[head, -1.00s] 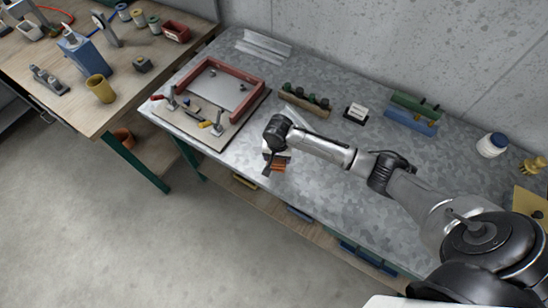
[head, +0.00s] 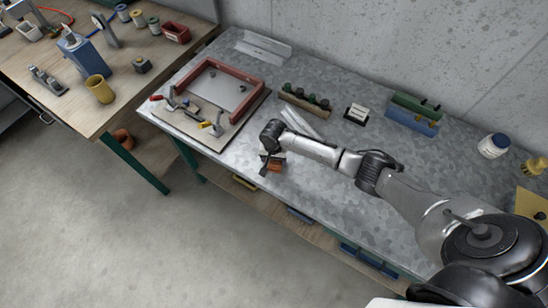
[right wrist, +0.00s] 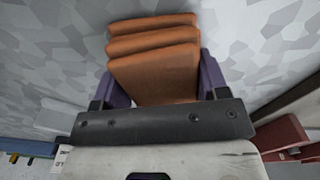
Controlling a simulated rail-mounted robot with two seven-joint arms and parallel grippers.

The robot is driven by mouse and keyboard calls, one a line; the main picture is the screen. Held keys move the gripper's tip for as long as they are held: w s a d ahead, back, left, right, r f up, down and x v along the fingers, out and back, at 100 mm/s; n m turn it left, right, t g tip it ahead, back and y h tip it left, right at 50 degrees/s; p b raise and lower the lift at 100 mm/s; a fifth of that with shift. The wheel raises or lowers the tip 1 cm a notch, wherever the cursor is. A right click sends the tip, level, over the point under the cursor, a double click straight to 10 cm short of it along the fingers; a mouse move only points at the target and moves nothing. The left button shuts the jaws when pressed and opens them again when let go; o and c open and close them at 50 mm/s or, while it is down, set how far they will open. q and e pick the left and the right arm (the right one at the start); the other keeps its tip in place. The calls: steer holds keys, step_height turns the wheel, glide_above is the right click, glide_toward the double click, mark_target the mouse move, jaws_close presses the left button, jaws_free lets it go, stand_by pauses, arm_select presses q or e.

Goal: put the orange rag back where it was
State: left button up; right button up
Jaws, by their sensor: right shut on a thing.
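The orange rag (head: 275,166) is folded into several layers. In the right wrist view the rag (right wrist: 153,62) sits between two purple fingers. My right gripper (head: 270,160) is shut on it near the front edge of the grey metal-topped table (head: 330,185), right of the fixture board. The grey tabletop also fills the background of the wrist view. I cannot tell whether the rag touches the table. My left gripper is not in view.
A board with a red frame (head: 251,76) and clamps lies left of the gripper. Pale strips (head: 300,122), a rack of dark green-topped items (head: 305,97), a label holder (head: 356,113) and a blue block (head: 411,121) stand behind.

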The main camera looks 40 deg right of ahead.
steer(key=shift+f, duration=0.1)
steer(key=o, duration=0.4)
steer(key=shift+f, duration=0.15)
steer(key=shift+c, duration=0.2)
steer(key=o, duration=0.5)
steer(key=shift+c, duration=0.2)
